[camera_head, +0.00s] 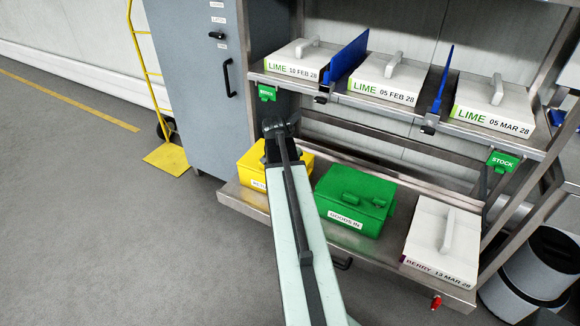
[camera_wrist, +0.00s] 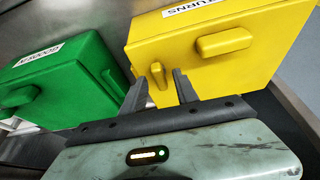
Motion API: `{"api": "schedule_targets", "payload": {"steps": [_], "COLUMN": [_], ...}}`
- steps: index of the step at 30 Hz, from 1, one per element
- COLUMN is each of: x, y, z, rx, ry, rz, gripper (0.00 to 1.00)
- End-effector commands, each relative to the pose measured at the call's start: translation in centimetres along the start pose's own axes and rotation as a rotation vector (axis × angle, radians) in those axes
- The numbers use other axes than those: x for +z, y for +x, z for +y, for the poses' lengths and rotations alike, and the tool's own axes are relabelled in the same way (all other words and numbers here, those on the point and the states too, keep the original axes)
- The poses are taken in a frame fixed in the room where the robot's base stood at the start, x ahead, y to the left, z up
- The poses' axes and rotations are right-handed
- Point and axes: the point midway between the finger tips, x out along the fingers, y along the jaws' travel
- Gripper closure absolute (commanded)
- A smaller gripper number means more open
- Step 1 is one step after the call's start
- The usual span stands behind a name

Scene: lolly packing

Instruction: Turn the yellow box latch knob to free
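The yellow box (camera_head: 249,172) stands at the left end of the lower shelf, partly hidden behind my arm in the head view. In the wrist view the yellow box (camera_wrist: 205,75) fills the upper right, with a label ending in "TURNS". Its small yellow latch knob (camera_wrist: 158,73) stands out from the face, beside a larger yellow handle (camera_wrist: 224,41). My gripper (camera_wrist: 160,80) is open, with one dark finger on each side of the knob in the picture. I cannot tell whether either finger touches it. My gripper (camera_head: 280,130) is above the box in the head view.
A green box (camera_head: 352,190) labelled "GOODS IN" stands right of the yellow box. A white "BERRY" box (camera_head: 440,240) is at the shelf's right end. The upper shelf (camera_head: 340,95) holds white "LIME" boxes. A grey cabinet (camera_head: 195,80) stands left; the floor (camera_head: 90,220) is open.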

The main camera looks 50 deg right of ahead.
Motion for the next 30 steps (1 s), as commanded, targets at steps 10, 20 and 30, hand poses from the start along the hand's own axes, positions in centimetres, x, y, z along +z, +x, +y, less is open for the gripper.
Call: {"api": "schedule_targets", "payload": {"steps": [10, 20, 30], "x": [-0.1, -0.2, 0.0], "y": [-1.5, -7.5, -7.8], "z": [0.0, 0.1, 0.1], "rx": [-0.001, -0.001, 0.0], "ry": [-0.001, -0.001, 0.0], "rz": [0.001, 0.0, 0.0], "gripper": [0.64, 0.64, 0.64]}}
